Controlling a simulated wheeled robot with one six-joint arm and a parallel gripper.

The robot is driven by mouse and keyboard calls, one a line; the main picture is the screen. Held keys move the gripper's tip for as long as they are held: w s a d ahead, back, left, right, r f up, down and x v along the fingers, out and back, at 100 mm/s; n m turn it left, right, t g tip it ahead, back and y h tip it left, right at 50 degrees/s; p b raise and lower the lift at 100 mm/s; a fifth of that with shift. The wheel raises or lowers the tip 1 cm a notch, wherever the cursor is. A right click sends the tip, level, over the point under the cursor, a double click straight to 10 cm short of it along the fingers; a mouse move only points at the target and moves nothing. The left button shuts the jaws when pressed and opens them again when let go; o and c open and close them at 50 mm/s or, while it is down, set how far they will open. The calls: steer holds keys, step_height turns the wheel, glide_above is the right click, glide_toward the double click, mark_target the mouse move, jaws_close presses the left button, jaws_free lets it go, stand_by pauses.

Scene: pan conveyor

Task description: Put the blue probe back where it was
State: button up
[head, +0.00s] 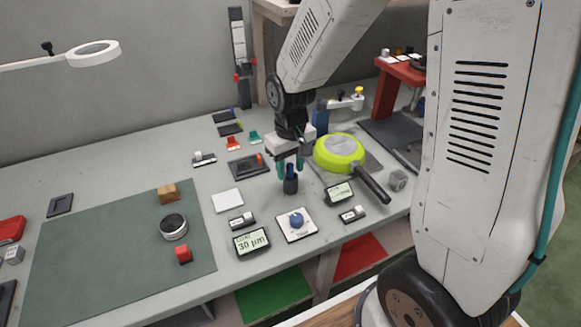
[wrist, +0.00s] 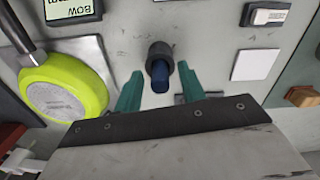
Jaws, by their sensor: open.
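The blue probe (wrist: 160,76) stands upright in a round black holder (wrist: 159,49), its dark blue upper part sticking out. In the head view the probe (head: 291,171) and holder (head: 291,186) are on the grey bench below my arm. My gripper (head: 291,174) points down over them. In the wrist view my gripper (wrist: 157,74) has its two teal fingers apart, one on each side of the probe, with gaps visible between fingers and probe. How deep the probe sits in the holder is hidden.
A lime-green pan (head: 337,148) lies right of my gripper, its black handle reaching forward. In front are a blue knob on a white plate (head: 296,222) and displays (head: 251,241). A green mat (head: 110,262) with small objects lies left. A white square (head: 227,200) is nearby.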

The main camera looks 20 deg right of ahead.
step_height(320, 180, up, 11)
steer(key=s+d+r+m, duration=0.1)
steer(key=s+r, duration=0.3)
steer(key=s, duration=0.7)
steer(key=s+d+r+t, duration=0.1)
steer(key=s+r, duration=0.3)
steer(key=s, duration=0.7)
steer(key=shift+d+m, duration=0.4)
steer(key=shift+d, duration=0.15)
steer(key=shift+r, duration=0.1)
